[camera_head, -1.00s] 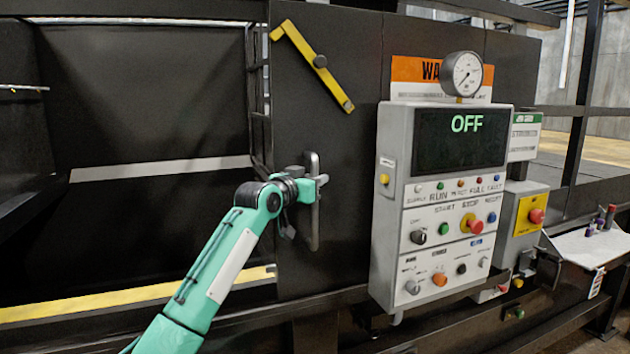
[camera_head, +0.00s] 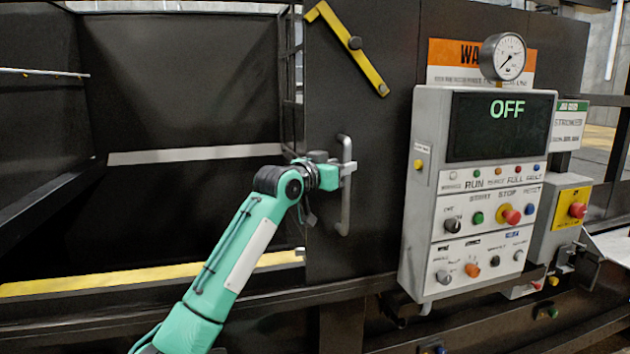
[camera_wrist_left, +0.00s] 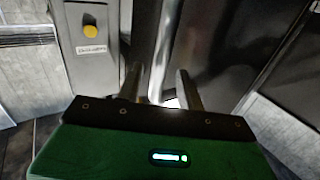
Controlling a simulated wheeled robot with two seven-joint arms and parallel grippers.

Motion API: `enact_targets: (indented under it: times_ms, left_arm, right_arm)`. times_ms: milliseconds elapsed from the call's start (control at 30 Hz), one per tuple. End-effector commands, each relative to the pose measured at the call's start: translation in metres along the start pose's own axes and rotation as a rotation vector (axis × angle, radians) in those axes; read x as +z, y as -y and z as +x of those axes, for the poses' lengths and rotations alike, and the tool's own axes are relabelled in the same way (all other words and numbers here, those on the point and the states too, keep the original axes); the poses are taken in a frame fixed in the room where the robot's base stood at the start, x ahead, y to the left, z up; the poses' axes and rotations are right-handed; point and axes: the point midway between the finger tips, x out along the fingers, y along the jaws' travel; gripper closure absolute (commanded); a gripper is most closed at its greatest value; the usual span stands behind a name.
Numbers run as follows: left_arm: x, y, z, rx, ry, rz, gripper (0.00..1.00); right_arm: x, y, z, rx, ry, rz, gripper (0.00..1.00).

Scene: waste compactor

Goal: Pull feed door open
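The feed door appears to be the dark panel (camera_head: 375,140) beside a wide dark opening. It carries a grey vertical bar handle (camera_head: 345,212) near its left edge and a yellow diagonal bar (camera_head: 345,45) above. My left gripper (camera_head: 348,168) is at the handle's upper half, reaching in from the left. In the left wrist view, the handle (camera_wrist_left: 163,55) runs between the two fingers (camera_wrist_left: 160,88), which stand apart with a gap visible around the bar. I cannot tell if either finger touches it. My right gripper is not in view.
A grey control box (camera_head: 428,230) reading OFF stands right of the door, with buttons and a red stop knob (camera_head: 511,215). A round gauge (camera_head: 503,57) sits above it. A dark frame rail (camera_head: 270,305) with a yellow strip (camera_head: 130,278) runs below the opening.

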Motion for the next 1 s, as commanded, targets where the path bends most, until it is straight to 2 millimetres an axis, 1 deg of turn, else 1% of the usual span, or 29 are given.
enact_targets:
  times_ms: [33,200,400,500,700,1000]
  left_arm:
    - [0.004,0.001,-0.010,0.000,-0.004,0.001,0.63]
    - [0.005,0.001,-0.041,-0.001,-0.002,0.002,0.63]
    - [0.004,0.000,-0.077,-0.001,-0.002,0.001,0.63]
    - [0.003,0.000,-0.090,-0.001,-0.001,0.002,0.63]
    - [0.001,0.000,-0.102,0.000,0.000,0.000,0.63]
    - [0.001,0.000,-0.103,0.000,0.001,0.000,0.63]
  right_arm:
    - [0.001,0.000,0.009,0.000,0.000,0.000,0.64]
    - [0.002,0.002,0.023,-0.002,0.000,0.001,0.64]
    - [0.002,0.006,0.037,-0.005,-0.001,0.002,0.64]
    - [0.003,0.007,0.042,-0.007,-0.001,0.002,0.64]
    - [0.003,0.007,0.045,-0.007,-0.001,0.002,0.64]
    - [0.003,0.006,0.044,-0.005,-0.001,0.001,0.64]
